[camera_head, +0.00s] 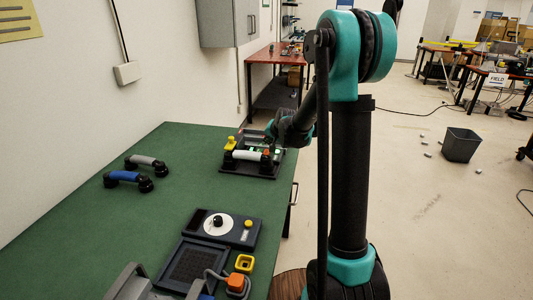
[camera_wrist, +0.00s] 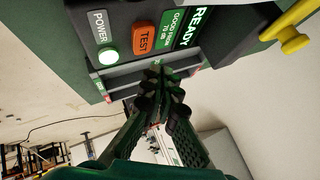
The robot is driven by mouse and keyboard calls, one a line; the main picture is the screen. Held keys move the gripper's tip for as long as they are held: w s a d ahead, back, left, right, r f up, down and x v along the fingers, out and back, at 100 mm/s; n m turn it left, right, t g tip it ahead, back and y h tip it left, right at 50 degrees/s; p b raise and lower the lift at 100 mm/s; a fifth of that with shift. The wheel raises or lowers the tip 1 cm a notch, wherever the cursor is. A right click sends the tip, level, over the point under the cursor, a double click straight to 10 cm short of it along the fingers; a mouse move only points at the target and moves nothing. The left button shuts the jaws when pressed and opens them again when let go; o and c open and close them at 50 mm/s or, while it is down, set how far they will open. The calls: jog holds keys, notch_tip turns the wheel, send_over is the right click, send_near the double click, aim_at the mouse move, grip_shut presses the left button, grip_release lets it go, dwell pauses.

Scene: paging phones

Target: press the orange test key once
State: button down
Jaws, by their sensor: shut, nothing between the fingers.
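The orange TEST key (camera_wrist: 144,38) sits on a dark tester panel (camera_wrist: 120,15) in the wrist view. It lies between a round lit POWER button (camera_wrist: 108,56) and a green display (camera_wrist: 187,30) reading READY. My gripper (camera_wrist: 160,80) is shut and empty, with its fingertips just below the key in the picture. I cannot tell how far the tips are from the panel. In the head view the tester (camera_head: 250,160) stands at the table's far right, with my gripper (camera_head: 276,133) at its back right side. My fingertips are hard to make out there.
A yellow knob (camera_wrist: 290,38) projects beside the display. On the green table (camera_head: 120,215) lie a grey handset (camera_head: 146,161), a blue handset (camera_head: 127,177), a dial unit (camera_head: 220,226) and a small yellow socket (camera_head: 245,262). The table's middle is clear.

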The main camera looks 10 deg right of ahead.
aim_at(265, 150)
jog(key=shift+f, duration=1.05)
jog(key=shift+f, duration=0.15)
dwell(0.6)
jog(key=shift+f, duration=0.25)
jog(key=shift+f, duration=0.5)
dwell(0.7)
jog(key=shift+r, duration=0.9)
jog(key=shift+r, duration=0.1)
jog(key=shift+r, duration=2.45)
